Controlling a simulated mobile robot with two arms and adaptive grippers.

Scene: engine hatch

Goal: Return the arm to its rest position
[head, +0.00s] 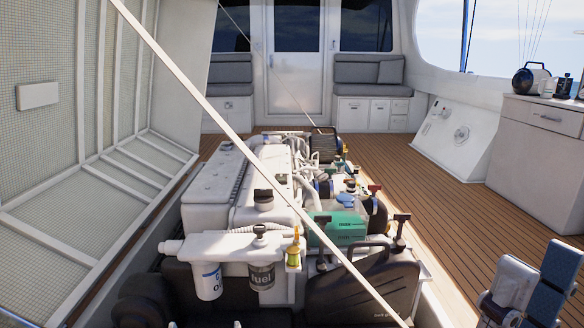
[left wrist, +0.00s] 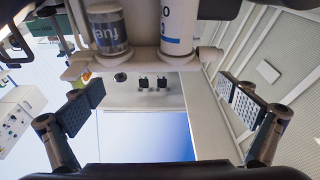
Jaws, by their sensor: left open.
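My left gripper (left wrist: 165,98) is open, with its two padded fingers wide apart at the sides of the left wrist view and nothing between them. That view looks upside down. The fuel filter (left wrist: 107,30) and the white oil filter (left wrist: 178,22) show beyond the fingers, apart from them. In the head view the fuel filter (head: 262,276) and oil filter (head: 207,281) hang at the engine's near end. Only small grey tips at the bottom edge there may be my left gripper. My right gripper (head: 536,282) is at the lower right, over the deck; its finger gap is unclear.
The engine (head: 235,185) fills the middle of the open hatch. The raised hatch lid (head: 40,110) stands at the left, and a pale strut (head: 185,80) crosses diagonally. A cabinet (head: 535,140) stands at the right. The wooden deck (head: 440,200) is clear between engine and cabinet.

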